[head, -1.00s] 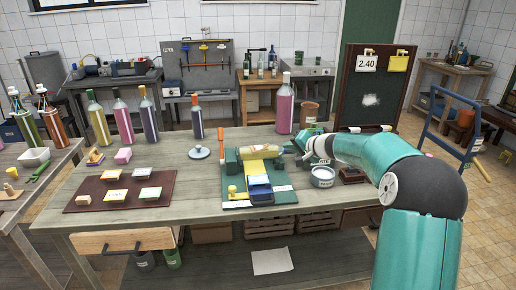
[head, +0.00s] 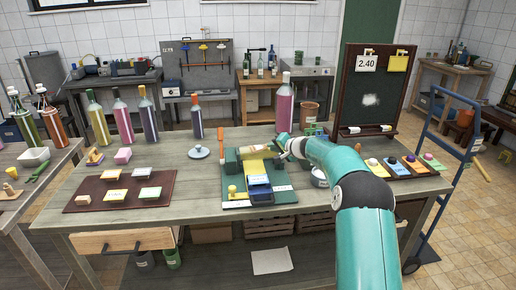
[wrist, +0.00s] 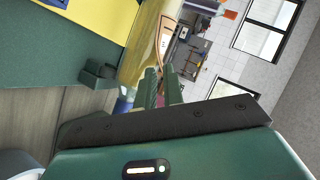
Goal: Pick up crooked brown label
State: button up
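A pale yellow bottle (head: 255,151) lies on its side across a green cradle (head: 231,166). In the wrist view the bottle (wrist: 145,38) is large and close, and a pale label with a brown edge (wrist: 165,42) shows on its right side, set at a slant. I take this as the crooked brown label; it is too small to make out in the head view. My gripper (head: 284,145) is at the right end of the bottle.
A blue block (head: 260,186) and a yellow knob (head: 233,192) sit at the cradle's front. A partly hidden tin (head: 320,178) is under my arm. A pink bottle (head: 284,108) and a blackboard (head: 371,95) stand behind. A dark mat (head: 95,185) with label stacks lies left.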

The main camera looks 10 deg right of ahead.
jog(key=shift+x, duration=1.1)
grip_shut()
notch_tip(320, 180, up, 10)
jog(key=shift+r, duration=1.55)
